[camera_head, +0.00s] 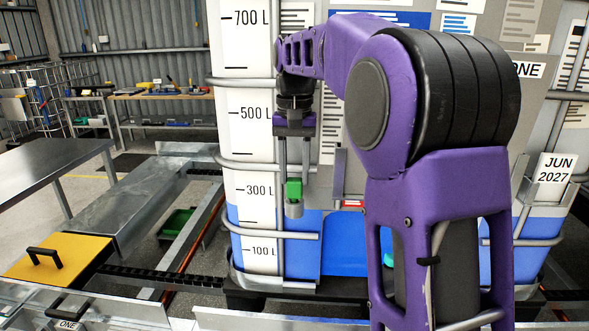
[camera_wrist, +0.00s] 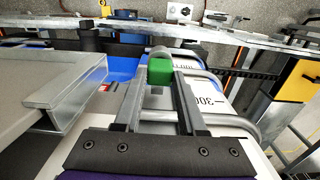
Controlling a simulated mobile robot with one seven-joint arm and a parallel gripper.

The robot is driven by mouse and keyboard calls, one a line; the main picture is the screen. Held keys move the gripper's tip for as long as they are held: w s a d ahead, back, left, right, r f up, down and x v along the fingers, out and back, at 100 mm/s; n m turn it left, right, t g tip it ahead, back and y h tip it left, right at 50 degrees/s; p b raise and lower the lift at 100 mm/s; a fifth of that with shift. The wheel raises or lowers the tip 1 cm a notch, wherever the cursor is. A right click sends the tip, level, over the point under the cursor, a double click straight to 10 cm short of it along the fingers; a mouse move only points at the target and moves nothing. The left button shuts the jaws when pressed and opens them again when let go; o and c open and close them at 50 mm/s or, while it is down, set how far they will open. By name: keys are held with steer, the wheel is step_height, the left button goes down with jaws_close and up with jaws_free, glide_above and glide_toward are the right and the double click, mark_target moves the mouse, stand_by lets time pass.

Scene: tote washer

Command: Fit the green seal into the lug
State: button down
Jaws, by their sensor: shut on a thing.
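The green seal (camera_head: 294,189) is a small green block between the tips of my gripper (camera_head: 294,181), which is shut on it and points down in front of the tote's scale strip, near the 300 L mark. In the wrist view the green seal (camera_wrist: 161,70) sits between the long grey fingers of my gripper (camera_wrist: 160,78). A short grey cylinder (camera_head: 294,209) shows directly below the seal, and just beyond it in the wrist view (camera_wrist: 160,51). I cannot tell whether it belongs to the seal. I cannot make out the lug for certain.
The caged tote (camera_head: 302,260) with blue liquid stands close, its bars beside my gripper. An upright metal bracket (camera_head: 340,180) and a small red piece (camera_head: 352,204) are right of the seal. A yellow lid (camera_head: 55,258) and a steel table (camera_head: 45,165) are left.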

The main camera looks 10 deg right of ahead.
steer(key=shift+f+p, duration=0.5)
stand_by(1.8)
jaws_free()
stand_by(0.5)
steer(key=shift+r+p, duration=1.05)
steer(key=shift+r, duration=2.45)
